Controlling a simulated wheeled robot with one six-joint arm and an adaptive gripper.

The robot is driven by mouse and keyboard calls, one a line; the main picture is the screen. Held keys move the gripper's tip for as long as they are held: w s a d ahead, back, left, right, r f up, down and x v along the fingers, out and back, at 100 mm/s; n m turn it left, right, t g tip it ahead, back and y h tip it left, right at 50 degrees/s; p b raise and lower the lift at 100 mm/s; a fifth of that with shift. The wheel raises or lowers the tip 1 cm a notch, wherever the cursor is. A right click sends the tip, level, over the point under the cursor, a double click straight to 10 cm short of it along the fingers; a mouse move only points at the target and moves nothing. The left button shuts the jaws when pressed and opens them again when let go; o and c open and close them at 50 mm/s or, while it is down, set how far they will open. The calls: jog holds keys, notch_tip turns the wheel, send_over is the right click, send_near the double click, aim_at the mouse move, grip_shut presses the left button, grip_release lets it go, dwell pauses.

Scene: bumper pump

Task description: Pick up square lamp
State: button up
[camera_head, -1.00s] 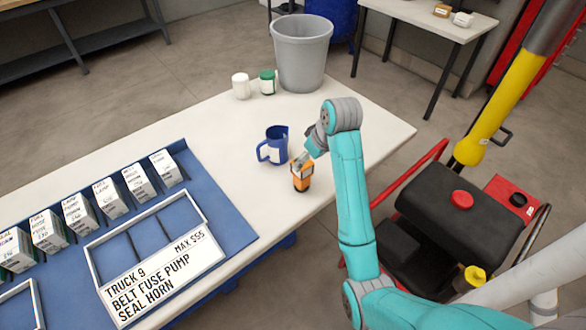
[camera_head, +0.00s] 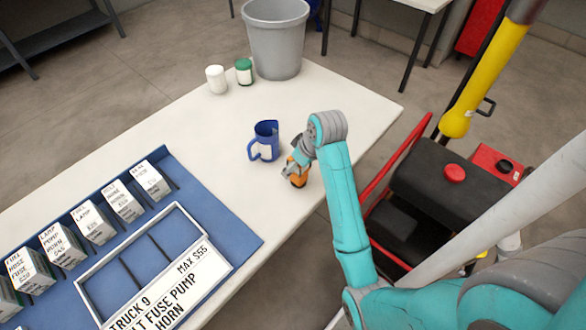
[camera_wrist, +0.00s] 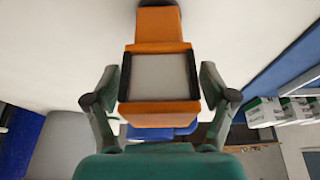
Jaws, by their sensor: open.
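The square lamp is orange and dark, with a grey square panel framed in black. It stands on the white table near the right edge in the head view (camera_head: 298,181), partly hidden by my gripper (camera_head: 290,171). In the wrist view the lamp (camera_wrist: 160,77) fills the middle, between the two fingers of my gripper (camera_wrist: 158,73). The fingers are open, one on each side of it, with a visible gap on both sides.
A blue mug (camera_head: 265,142) stands just left of the lamp. A white jar (camera_head: 216,79), a green-lidded jar (camera_head: 243,71) and a grey bin (camera_head: 277,40) are at the back. Labelled boxes (camera_head: 62,245) and a framed sign tray (camera_head: 187,280) lie on the blue mat (camera_head: 232,225).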

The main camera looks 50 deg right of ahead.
jog(key=c, duration=1.5)
jog(key=shift+r, duration=0.2)
